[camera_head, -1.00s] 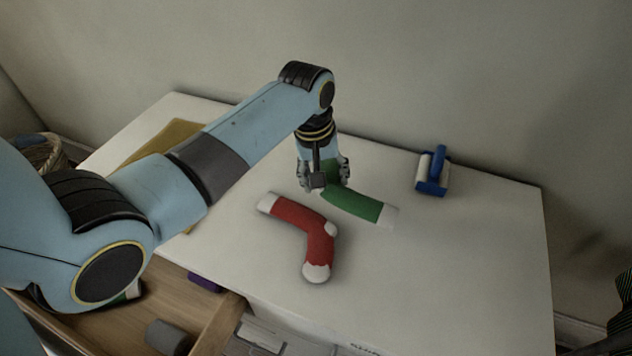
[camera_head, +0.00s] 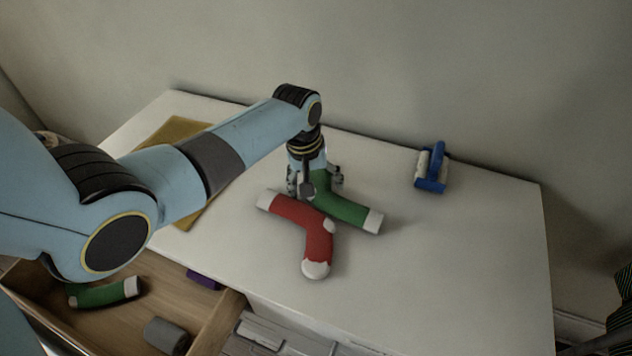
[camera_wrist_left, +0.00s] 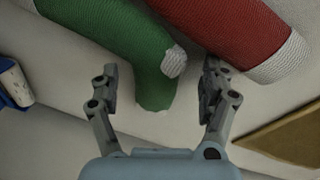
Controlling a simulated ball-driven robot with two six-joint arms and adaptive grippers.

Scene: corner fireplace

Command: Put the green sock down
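The green sock (camera_head: 345,212) with a white cuff lies on the white top of the cabinet (camera_head: 450,260). My left gripper (camera_head: 315,188) is over its toe end, pointing down. In the left wrist view, the gripper (camera_wrist_left: 160,85) is open. Its fingers stand on either side of the green sock (camera_wrist_left: 120,35), with a gap on each side. A red sock (camera_head: 315,240) with white ends lies close beside the green one; I cannot tell if they touch. It also shows in the left wrist view (camera_wrist_left: 225,30). My right gripper is not in view.
A blue and white roller (camera_head: 432,168) stands at the back right. A mustard flat item (camera_head: 178,130) lies at the left. An open drawer (camera_head: 215,325) below holds another green sock (camera_head: 100,293), a purple item (camera_head: 203,281) and a grey roll (camera_head: 166,336). The top's right side is clear.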

